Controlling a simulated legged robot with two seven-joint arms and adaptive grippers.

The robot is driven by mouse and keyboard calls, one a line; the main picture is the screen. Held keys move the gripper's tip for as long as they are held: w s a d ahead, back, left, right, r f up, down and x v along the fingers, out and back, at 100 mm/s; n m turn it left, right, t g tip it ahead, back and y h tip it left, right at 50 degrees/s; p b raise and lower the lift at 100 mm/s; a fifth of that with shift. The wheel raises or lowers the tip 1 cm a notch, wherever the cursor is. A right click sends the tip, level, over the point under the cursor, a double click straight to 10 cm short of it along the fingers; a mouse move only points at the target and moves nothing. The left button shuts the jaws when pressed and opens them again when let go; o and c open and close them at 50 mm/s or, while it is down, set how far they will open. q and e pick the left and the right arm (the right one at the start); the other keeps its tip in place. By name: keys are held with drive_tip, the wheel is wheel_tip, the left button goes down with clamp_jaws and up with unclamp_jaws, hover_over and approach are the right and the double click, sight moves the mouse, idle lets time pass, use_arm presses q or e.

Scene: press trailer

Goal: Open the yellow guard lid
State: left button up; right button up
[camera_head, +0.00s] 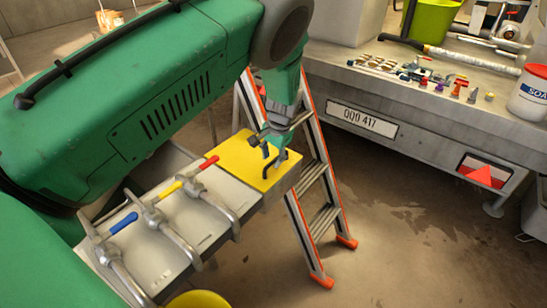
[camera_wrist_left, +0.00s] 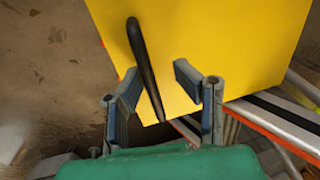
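The yellow guard lid (camera_head: 236,152) lies flat and closed at the far end of a grey metal panel. It fills the upper right of the left wrist view (camera_wrist_left: 230,40). A black bar handle (camera_wrist_left: 140,50) stands on the lid. My left gripper (camera_head: 272,165) is over the lid's right part, beside the handle. In the wrist view its two fingers are apart, and the lower part of the handle shows between them. I cannot tell whether a finger touches the handle. My right gripper is not in view.
Three pipes with red, yellow and blue levers (camera_head: 192,187) run along the grey panel. An orange-edged stepladder (camera_head: 312,178) stands just behind the lid. A grey trailer bed (camera_head: 440,115) with small parts and a white tub (camera_head: 530,92) is at right. The floor at lower right is clear.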

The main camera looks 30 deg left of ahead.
use_arm(q)
wheel_tip(320, 180, up, 12)
drive_tip(key=d, duration=0.3)
drive_tip(key=shift+f, duration=0.15)
idle(0.4)
